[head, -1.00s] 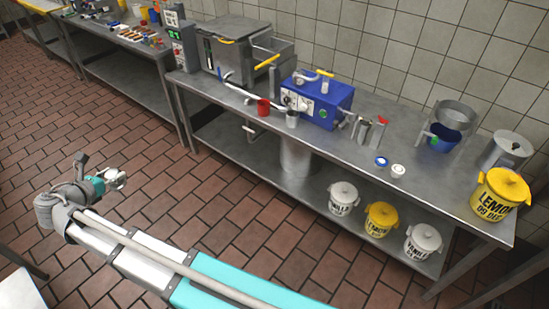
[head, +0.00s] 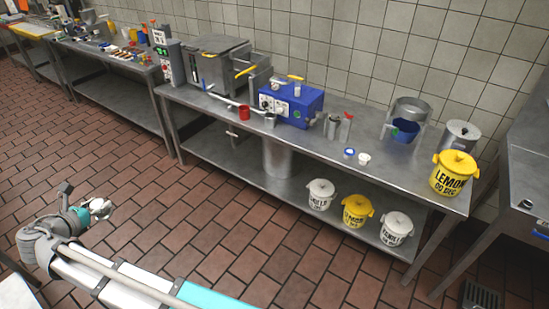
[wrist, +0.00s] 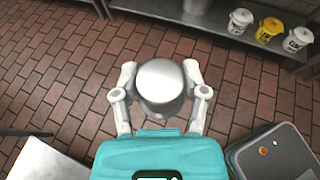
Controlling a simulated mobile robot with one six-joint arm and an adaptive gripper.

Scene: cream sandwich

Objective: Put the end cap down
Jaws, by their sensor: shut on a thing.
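My gripper (wrist: 161,80) is shut on the end cap (wrist: 161,90), a round silver metal piece with a smooth flat top, held between its two grey fingers in the wrist view. In the head view my gripper (head: 98,208) is at the lower left, held over the tiled floor and apart from the steel bench; the cap is too small there to make out clearly.
Another steel table (head: 530,155) is at the right. Open floor lies between.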

